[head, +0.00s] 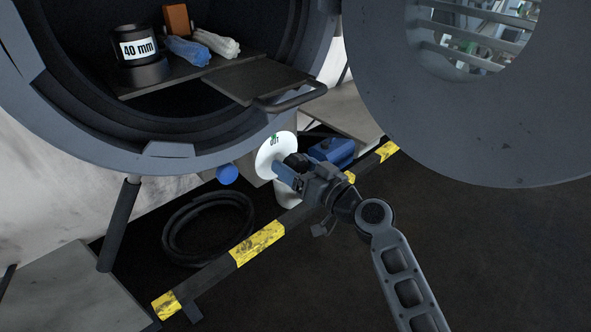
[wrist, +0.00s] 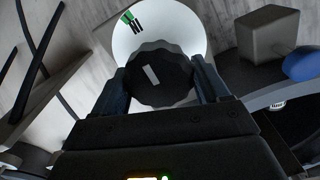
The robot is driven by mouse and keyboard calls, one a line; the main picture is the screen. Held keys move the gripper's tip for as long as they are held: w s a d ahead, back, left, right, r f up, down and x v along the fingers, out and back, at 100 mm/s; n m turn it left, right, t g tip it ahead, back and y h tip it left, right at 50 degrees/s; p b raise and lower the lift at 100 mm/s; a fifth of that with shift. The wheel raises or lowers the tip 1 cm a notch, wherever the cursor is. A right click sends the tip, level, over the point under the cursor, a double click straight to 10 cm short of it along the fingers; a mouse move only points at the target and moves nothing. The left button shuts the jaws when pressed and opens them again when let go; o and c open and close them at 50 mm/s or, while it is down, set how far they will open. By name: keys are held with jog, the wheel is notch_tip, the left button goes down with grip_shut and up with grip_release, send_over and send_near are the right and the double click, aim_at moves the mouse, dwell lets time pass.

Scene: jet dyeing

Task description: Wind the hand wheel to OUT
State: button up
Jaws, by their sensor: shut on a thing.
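The hand wheel (wrist: 172,80) is a black scalloped knob with a short white line on its face. It sits in front of a round white dial plate (head: 265,157), which also shows in the wrist view (wrist: 182,28). A green mark with black lettering is at the plate's upper left in the wrist view; in the head view the lettering seems to read OUT. The white line slants up and left, roughly toward the green mark. My gripper (head: 284,172) is shut on the wheel, one finger on each side. In the head view it largely hides the wheel.
The open round vessel above holds a shelf (head: 190,75) with a black 40 mm part (head: 139,70), an orange block and wrapped bundles. Its round door (head: 440,120) hangs at right. A yellow-black rail (head: 258,245) and coiled hose (head: 170,240) lie below.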

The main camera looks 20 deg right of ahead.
jog(key=m, duration=0.4)
jog(key=shift+d+f+m, duration=0.1)
jog(key=shift+d+m, duration=0.05)
jog(key=shift+m, duration=0.15)
jog(key=m, duration=0.3)
jog(key=shift+m, duration=0.3)
jog(key=m, duration=0.4)
jog(key=shift+d+f+m+p, duration=0.1)
jog(key=shift+m+p, duration=0.2)
jog(key=shift+p, duration=0.1)
jog(key=m+p, duration=0.1)
jog(key=m, duration=0.3)
jog(key=shift+f+m, duration=0.1)
jog(key=shift+m, duration=0.2)
jog(key=m+p, duration=0.2)
jog(key=m, duration=0.1)
jog(key=shift+m, duration=0.3)
jog(key=m+p, duration=0.2)
jog(key=m, duration=0.2)
jog(key=shift+f+m, duration=0.15)
jog(key=shift+m, duration=0.15)
jog(key=m+p, duration=0.2)
jog(key=m, duration=0.3)
jog(key=shift+a+p, duration=0.2)
jog(key=shift+p, duration=0.2)
jog(key=shift+a+f+m+p, duration=0.15)
jog(key=shift+m+p, duration=0.55)
jog(key=shift+m, duration=0.9)
